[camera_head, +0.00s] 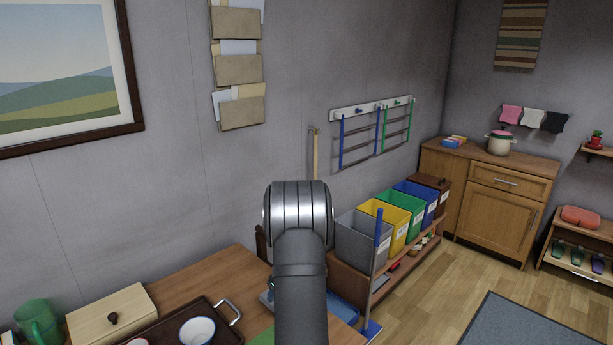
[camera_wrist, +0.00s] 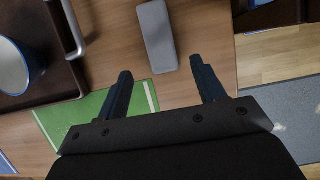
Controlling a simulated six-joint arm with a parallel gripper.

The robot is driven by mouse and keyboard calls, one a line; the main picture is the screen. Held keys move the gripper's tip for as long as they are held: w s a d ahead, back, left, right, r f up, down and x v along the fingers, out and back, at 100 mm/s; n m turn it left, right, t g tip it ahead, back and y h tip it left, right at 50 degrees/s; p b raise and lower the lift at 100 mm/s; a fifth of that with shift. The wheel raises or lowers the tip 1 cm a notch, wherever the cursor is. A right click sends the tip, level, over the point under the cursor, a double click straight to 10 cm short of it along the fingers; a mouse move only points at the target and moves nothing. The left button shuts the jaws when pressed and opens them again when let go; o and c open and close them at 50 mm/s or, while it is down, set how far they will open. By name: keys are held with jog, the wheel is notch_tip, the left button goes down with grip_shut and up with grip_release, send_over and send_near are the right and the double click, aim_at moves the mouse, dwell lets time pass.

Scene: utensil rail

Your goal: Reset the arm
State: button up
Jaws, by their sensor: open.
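My gripper (camera_wrist: 162,68) shows in the wrist view with its two dark fingers spread wide apart. It is open, with nothing between the fingers. It is above the wooden table (camera_wrist: 188,92), and a grey oblong block (camera_wrist: 157,36) lies just beyond the fingertips. A green mat (camera_wrist: 92,112) with a white stripe lies partly under the left finger. In the head view my arm rises in the lower middle, and it hides the gripper there.
On the table are a dark tray (camera_head: 178,330) with a white-and-blue bowl (camera_head: 197,331), a wooden box (camera_head: 112,312) and a green jug (camera_head: 38,322). Coloured bins (camera_head: 362,240) stand along the wall on the right. A blue-handled pole (camera_head: 376,262) stands near the table. Open floor lies at right.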

jog(key=x, duration=0.7)
jog(key=shift+f, duration=0.1)
jog(key=shift+w+a, duration=0.1)
jog(key=shift+r, duration=1)
jog(key=shift+f, duration=0.1)
